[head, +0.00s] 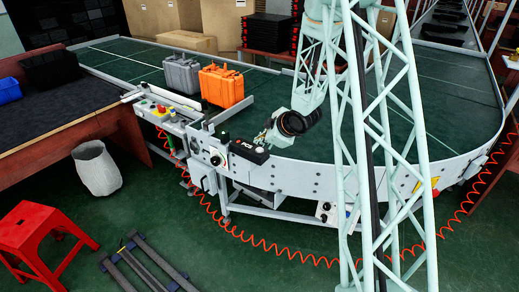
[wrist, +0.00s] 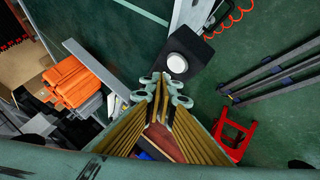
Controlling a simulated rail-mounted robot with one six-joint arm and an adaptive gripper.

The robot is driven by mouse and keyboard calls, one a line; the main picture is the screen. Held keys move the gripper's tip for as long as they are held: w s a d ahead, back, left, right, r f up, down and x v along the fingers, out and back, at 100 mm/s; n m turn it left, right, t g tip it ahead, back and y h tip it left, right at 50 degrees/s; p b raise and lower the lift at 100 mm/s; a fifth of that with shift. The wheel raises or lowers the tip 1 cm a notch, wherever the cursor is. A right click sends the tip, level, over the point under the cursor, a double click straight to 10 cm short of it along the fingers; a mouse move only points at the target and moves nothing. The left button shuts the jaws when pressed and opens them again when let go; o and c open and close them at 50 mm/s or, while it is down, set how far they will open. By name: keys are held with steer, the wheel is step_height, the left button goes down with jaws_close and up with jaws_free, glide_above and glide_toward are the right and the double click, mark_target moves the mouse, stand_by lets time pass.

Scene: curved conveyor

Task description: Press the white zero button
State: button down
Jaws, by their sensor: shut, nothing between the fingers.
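The white round button (wrist: 177,63) sits on a black box (wrist: 197,45) in the wrist view, just beyond my fingertips. In the head view the black box (head: 236,148) stands at the near edge of the conveyor, with white lettering on it. In the head view my gripper (head: 265,136) is just right of the box, partly dark and small.
An orange case (head: 222,87) and a grey case (head: 182,75) stand on the green conveyor (head: 125,66) behind. A control panel with a red button (head: 161,109) is to the left. A red stool (head: 43,232) and a grey bin (head: 97,168) stand on the floor.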

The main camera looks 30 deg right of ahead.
steer(key=shift+r+p, duration=1.2)
steer(key=shift+r, duration=0.85)
steer(key=r, duration=0.1)
step_height(320, 180, up, 14)
steer(key=m+g+h, duration=0.1)
steer(key=m+h, duration=0.1)
steer(key=m, duration=0.1)
glide_above(260, 150)
steer(key=s+a, duration=0.2)
steer(key=s, duration=0.4)
steer(key=s+a+r+m+g+h, duration=0.1)
steer(key=s+a+r+m, duration=0.3)
steer(key=s+r, duration=0.65)
steer(key=s+a+r+m+g, duration=0.1)
steer(key=s+a, duration=0.4)
steer(key=s, duration=0.7)
steer(key=s+a+r+m+g+y, duration=0.1)
steer(key=s+a+r, duration=0.3)
steer(key=s, duration=0.9)
steer(key=s+a+r+m+g, duration=0.1)
steer(key=s+a+r, duration=0.1)
steer(key=s+a, duration=0.6)
steer(key=s, duration=0.5)
steer(key=shift+a+r+m+y, duration=0.25)
steer(key=shift+r+m+y, duration=0.05)
steer(key=shift+y, duration=0.1)
steer(key=c, duration=3.4)
jaws_free()
steer(key=shift+w, duration=0.1)
steer(key=shift+c, duration=0.2)
